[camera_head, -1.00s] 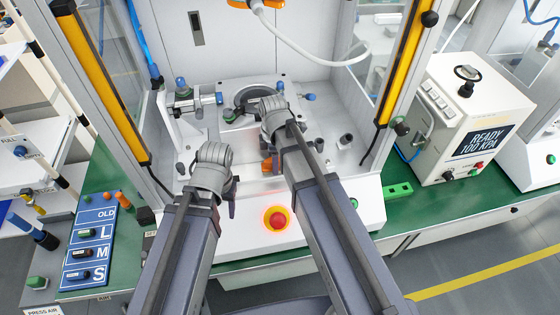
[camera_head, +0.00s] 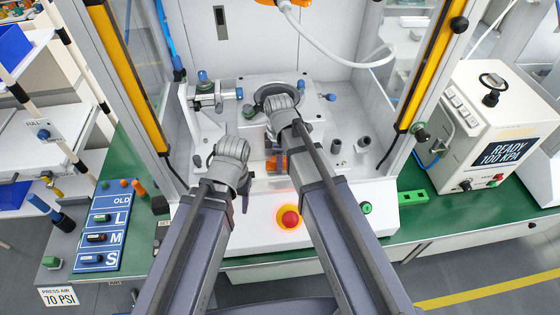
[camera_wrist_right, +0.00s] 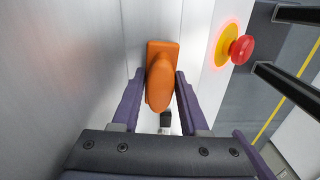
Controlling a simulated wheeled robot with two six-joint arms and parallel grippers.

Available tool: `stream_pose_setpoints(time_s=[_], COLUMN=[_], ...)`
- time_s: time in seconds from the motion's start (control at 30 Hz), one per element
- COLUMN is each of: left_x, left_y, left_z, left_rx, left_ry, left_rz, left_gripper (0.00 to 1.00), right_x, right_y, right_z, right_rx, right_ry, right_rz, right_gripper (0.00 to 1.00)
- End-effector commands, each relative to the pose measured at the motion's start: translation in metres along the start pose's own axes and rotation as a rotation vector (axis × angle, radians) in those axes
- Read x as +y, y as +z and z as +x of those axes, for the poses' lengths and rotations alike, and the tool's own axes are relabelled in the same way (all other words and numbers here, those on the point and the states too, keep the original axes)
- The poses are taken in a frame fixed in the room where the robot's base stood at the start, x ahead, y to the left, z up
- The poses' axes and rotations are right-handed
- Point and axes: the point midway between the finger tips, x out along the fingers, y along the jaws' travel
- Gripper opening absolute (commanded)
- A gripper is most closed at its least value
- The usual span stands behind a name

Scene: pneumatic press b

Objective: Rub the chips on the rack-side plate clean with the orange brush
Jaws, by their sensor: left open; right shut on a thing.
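The orange brush (camera_head: 275,163) is in my right gripper (camera_head: 276,151), low over the front part of the press bed (camera_head: 315,165). In the right wrist view the brush (camera_wrist_right: 161,75) shows between the two purple fingers (camera_wrist_right: 158,103). My right wrist hides much of the brush in the head view. My left gripper (camera_head: 228,192) is open and empty, left of the brush, above the front edge of the press. The rack-side plate and its chips cannot be made out; whether the brush touches a surface is unclear.
A clamp with blue knobs (camera_head: 212,95) and a dark ring (camera_head: 277,95) stand behind my grippers. A red stop button (camera_head: 289,218) is in front. Yellow posts (camera_head: 128,75) flank the opening. A blue L/M/S board (camera_head: 100,232) lies at left.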

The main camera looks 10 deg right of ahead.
Motion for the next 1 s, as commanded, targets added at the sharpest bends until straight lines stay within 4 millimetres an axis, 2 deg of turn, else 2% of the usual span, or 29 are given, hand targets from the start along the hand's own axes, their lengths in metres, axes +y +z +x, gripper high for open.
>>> stream_pose_setpoints(time_s=[0.63,1.0], left_x=[-0.006,-0.006], left_y=[0.003,0.004], left_z=[-0.058,-0.060], left_rx=[0.000,0.000], left_ry=[0.000,0.000], left_rz=[0.000,0.000], left_gripper=[0.56,0.56], right_x=[0.000,0.000], right_y=[0.001,0.001], right_z=[-0.059,-0.060], right_rx=[-0.001,-0.001], right_ry=[0.000,0.000], right_rz=[0.000,0.000], right_gripper=[0.00,0.00])
